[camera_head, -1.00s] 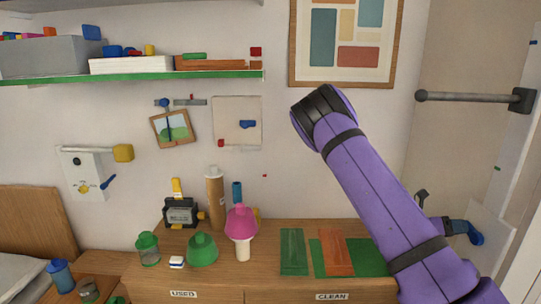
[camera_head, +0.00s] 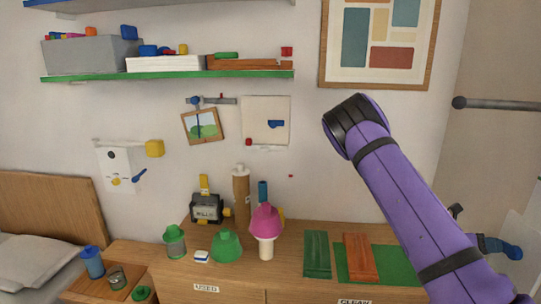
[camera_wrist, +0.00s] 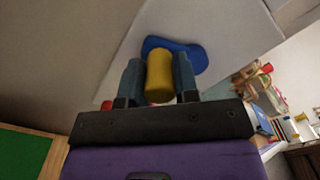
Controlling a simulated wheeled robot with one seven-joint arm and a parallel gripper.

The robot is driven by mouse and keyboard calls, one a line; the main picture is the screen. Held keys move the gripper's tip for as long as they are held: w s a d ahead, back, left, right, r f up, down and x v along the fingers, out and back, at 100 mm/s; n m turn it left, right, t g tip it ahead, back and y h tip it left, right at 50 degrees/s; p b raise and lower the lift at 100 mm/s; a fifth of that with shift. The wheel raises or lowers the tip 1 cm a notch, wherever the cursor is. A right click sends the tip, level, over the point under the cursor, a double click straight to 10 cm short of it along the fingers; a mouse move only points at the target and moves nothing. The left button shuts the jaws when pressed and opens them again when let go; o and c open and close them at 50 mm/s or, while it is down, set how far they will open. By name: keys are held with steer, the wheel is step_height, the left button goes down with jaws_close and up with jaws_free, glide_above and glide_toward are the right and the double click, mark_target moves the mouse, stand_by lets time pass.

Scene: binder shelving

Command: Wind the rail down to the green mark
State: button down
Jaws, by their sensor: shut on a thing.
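The rail (camera_head: 500,104), a grey rod with a dark rounded end, juts from the right side in the head view; its wall bracket is outside the picture. The green mark is not in view now. In the wrist view my gripper (camera_wrist: 157,72) is shut on a yellow crank knob (camera_wrist: 160,84), one finger on each side. A blue crank arm (camera_wrist: 190,52) lies behind the knob, against a pale plate (camera_wrist: 225,35). The blue crank arm also shows at the lower right of the head view (camera_head: 504,248). My purple arm hides most of my gripper there.
A wooden dresser (camera_head: 230,275) stands below, with bottles, a pink-topped item (camera_head: 266,220), and green and orange pieces. A green-edged shelf (camera_head: 170,76) and a framed picture (camera_head: 380,45) are on the wall. A bed (camera_head: 40,220) is at left.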

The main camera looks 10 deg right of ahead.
steer(key=shift+s+f, duration=0.1)
steer(key=shift+f, duration=0.2)
steer(key=shift+a, duration=0.1)
steer(key=shift+s+f, duration=0.4)
steer(key=shift+f, duration=0.15)
steer(key=shift+s+a+f, duration=0.15)
steer(key=shift+s+f, duration=0.15)
steer(key=shift+s, duration=0.15)
steer(key=shift+s+a+f, duration=0.15)
steer(key=shift+s, duration=0.35)
steer(key=shift+s+a+f, duration=0.1)
steer(key=shift+s, duration=0.4)
